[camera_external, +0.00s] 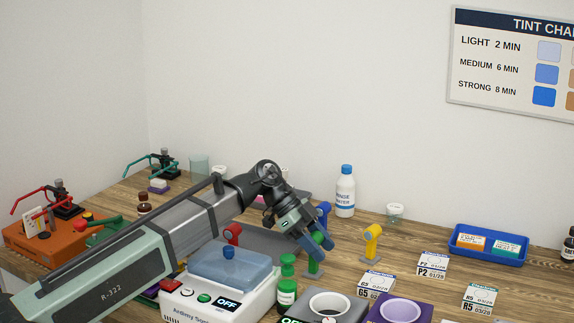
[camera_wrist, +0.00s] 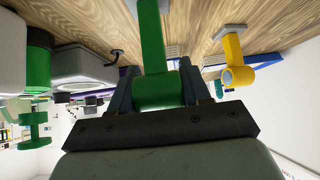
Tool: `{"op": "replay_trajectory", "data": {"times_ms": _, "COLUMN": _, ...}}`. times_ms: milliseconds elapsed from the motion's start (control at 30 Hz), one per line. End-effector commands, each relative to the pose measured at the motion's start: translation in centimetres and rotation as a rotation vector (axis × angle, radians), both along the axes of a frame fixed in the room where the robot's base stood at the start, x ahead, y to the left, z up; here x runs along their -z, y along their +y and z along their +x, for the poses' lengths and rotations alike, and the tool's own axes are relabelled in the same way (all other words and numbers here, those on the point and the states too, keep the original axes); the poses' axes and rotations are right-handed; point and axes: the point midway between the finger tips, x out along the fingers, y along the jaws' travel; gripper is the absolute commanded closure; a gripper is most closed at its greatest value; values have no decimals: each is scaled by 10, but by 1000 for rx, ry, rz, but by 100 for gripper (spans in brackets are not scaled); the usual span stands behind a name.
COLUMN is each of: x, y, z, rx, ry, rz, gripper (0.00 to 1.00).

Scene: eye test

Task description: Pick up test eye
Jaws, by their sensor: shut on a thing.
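Several coloured test eyes, each a round head on a post, stand on the wooden table. My gripper (camera_external: 319,243) is shut on the green test eye (camera_external: 314,264), gripping its round head from above. In the wrist view the green head (camera_wrist: 160,92) sits between the two fingers (camera_wrist: 157,88), with its post running up the picture. Whether its base still touches the table I cannot tell. The yellow test eye (camera_external: 372,241) stands to the right and also shows in the wrist view (camera_wrist: 238,75). A blue one (camera_external: 324,211) is just behind my gripper, partly hidden. A red one (camera_external: 232,234) is left.
A white device (camera_external: 218,303) with a blue-grey lid and a green-capped bottle (camera_external: 287,285) stand close on the left. A white rinse bottle (camera_external: 345,195) is behind. Label cards (camera_external: 433,264) and a blue tray (camera_external: 487,259) lie right, with bare table between.

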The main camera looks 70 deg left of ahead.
Motion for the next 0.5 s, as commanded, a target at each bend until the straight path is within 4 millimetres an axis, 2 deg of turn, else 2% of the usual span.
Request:
{"op": "replay_trajectory", "data": {"times_ms": 267, "x": -11, "y": 0, "z": 1, "rx": -1, "ry": -1, "rz": 0, "gripper": 88}}
{"op": "replay_trajectory", "data": {"times_ms": 500, "x": -46, "y": 1, "z": 1, "rx": 0, "ry": -3, "rz": 1, "gripper": 88}}
